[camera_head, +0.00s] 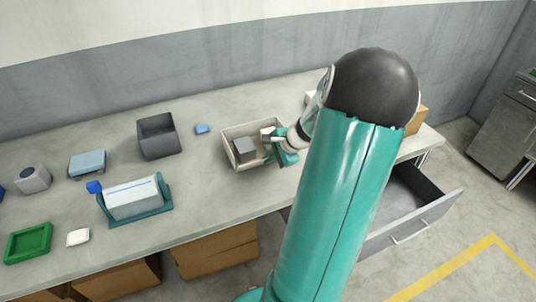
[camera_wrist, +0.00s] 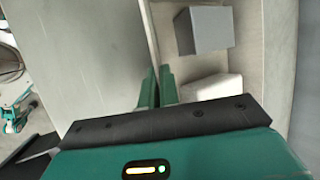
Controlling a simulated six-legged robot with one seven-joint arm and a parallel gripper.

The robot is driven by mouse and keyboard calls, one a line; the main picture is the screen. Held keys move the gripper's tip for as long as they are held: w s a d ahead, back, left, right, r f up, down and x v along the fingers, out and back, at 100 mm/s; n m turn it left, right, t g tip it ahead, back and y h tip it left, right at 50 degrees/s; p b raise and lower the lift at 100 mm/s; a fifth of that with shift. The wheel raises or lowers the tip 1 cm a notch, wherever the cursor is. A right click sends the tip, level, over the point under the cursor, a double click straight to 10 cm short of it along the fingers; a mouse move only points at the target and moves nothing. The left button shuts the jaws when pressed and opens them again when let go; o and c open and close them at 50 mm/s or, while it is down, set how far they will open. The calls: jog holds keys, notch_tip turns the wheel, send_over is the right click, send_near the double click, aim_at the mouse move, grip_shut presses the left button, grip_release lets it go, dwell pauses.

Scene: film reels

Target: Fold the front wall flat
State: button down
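A shallow beige box (camera_head: 228,147) stands on the table in the head view, with a grey cube (camera_head: 244,149) inside. My gripper (camera_head: 283,157) is at the box's near right part, and my arm hides some of that side. In the wrist view the box floor (camera_wrist: 252,65) lies to the right, with the grey cube (camera_wrist: 204,30) and a white block (camera_wrist: 213,87) on it. The front wall (camera_wrist: 151,42) stands upright. My gripper (camera_wrist: 159,88) has its two fingers close together, one on each side of this wall's rim, and looks shut on it.
A dark grey open bin (camera_head: 159,137) and a small blue block (camera_head: 202,129) stand left of the box. A teal stand with a white block (camera_head: 133,198) and a green tray (camera_head: 28,243) are farther left. An open drawer (camera_head: 415,212) juts out at right. Bare table lies before the box.

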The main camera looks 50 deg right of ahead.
aim_at(272, 175)
jog(key=t, duration=0.1)
jog(key=s+f+t+h, duration=0.1)
jog(key=shift+s+a+f+n+t, duration=0.1)
jog(key=shift+s+a+n+t, duration=0.05)
jog(key=shift+a+n+t, duration=0.25)
jog(key=shift+s+a+f+n+t+h, duration=0.2)
jog(key=shift+f+t+h, duration=0.15)
jog(key=shift+t, duration=0.35)
jog(key=shift+s+a+f+n+t+h, duration=0.15)
jog(key=shift+f+n+t+h, duration=0.15)
jog(key=shift+t, duration=0.4)
jog(key=c, duration=1.6)
grip_release()
jog(key=shift+c, duration=0.2)
jog(key=shift+d, duration=0.1)
jog(key=shift+r, duration=0.15)
